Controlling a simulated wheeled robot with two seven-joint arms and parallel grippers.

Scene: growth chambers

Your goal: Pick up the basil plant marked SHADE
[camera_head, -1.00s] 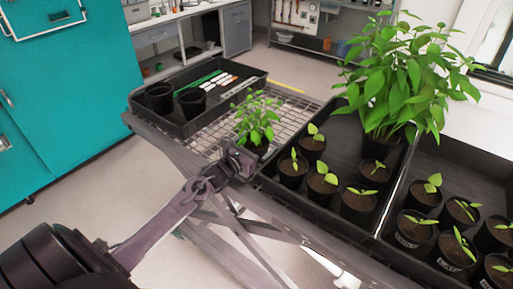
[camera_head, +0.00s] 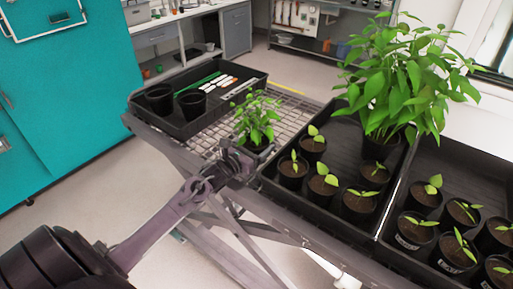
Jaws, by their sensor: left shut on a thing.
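A small bushy basil plant (camera_head: 256,118) stands at the near edge of the wire mesh part of the cart, left of the seedling trays. My left gripper (camera_head: 241,158) is at its pot (camera_head: 262,148) and is shut on it. The gripper hides much of the pot. No SHADE mark can be read on it. A much larger leafy plant (camera_head: 405,85) stands at the back of the seedling trays. My right gripper is not in view.
Black trays (camera_head: 335,205) with several potted seedlings fill the right side of the cart. A tray (camera_head: 222,121) at the left holds two empty black pots (camera_head: 190,103) and labels. Bare wire mesh (camera_head: 293,106) lies behind the basil. A teal cabinet (camera_head: 65,95) stands at the left.

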